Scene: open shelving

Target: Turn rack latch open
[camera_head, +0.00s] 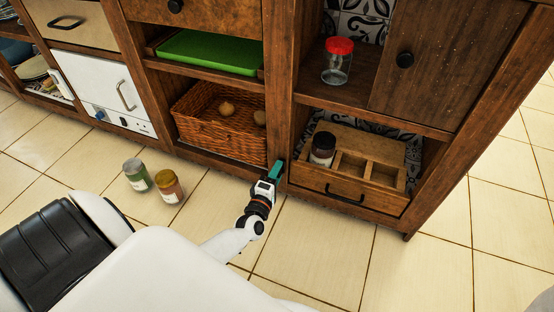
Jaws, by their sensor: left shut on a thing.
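My left gripper (277,171) reaches up from the floor side to the dark wooden post between the basket bay and the rack bay. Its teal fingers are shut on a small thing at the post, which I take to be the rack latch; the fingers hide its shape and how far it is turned. The wooden rack (380,199) sits in the lower right bay, just right of the gripper. It has a black handle on its front, open compartments, and a dark-lidded jar (322,150) standing at its left. My right gripper is not in view.
A wicker basket (212,132) stands in the bay left of the post. A green-labelled jar (137,176) and an orange-brown jar (169,187) stand on the tiled floor, left of my forearm. A red-lidded jar (337,65) stands above the rack. Floor before the rack is clear.

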